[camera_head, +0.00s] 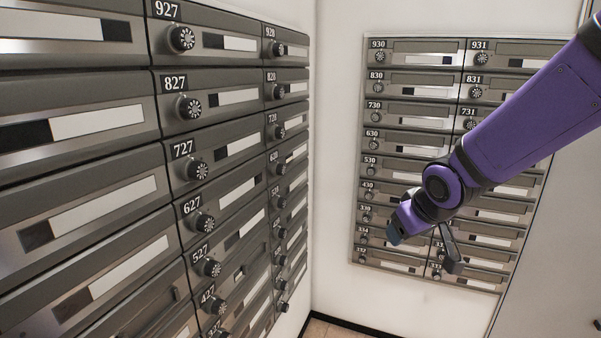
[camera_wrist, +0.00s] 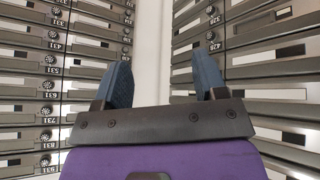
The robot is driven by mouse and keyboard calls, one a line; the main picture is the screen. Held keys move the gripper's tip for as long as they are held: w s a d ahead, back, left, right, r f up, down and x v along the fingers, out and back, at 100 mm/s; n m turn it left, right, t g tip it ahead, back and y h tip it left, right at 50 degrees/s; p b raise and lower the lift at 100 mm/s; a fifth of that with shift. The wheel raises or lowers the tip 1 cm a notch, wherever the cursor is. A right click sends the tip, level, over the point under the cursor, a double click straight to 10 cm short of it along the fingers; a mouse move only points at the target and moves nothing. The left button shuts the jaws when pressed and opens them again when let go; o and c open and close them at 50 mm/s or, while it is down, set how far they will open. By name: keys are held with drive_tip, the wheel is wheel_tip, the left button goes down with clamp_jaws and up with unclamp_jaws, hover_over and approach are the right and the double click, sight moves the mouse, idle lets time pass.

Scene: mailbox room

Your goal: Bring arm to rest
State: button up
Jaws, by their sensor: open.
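My purple arm (camera_head: 530,115) reaches in from the upper right in the head view. My gripper (camera_head: 425,248) is at its lower end, in front of the lower part of the back wall's mailboxes. In the wrist view my gripper (camera_wrist: 163,82) shows two blue fingers spread apart with nothing between them. The gap faces the plain white wall strip between two banks of mailboxes. The fingers appear clear of the boxes, though the exact distance cannot be told.
A left bank of grey mailboxes (camera_head: 95,125) with round dials runs along the left wall. A second bank (camera_head: 415,112) hangs on the back wall. A white wall corner (camera_head: 335,200) lies between them. A little tiled floor (camera_head: 322,328) shows at the bottom.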

drive_tip(key=s+d+r+m, duration=0.1)
drive_tip(key=s+d+r, duration=0.2)
drive_tip(key=s, duration=0.4)
drive_tip(key=s+d+r+m+g, duration=0.1)
drive_tip(key=s+d+r+m, duration=0.1)
drive_tip(key=s+r, duration=0.3)
drive_tip(key=s+d+r+m, duration=0.1)
drive_tip(key=s+d+r, duration=0.2)
drive_tip(key=s, duration=0.7)
drive_tip(key=shift+s+d+r+g+h, duration=0.3)
drive_tip(key=shift+d+r+h, duration=0.05)
drive_tip(key=shift+r+h, duration=0.1)
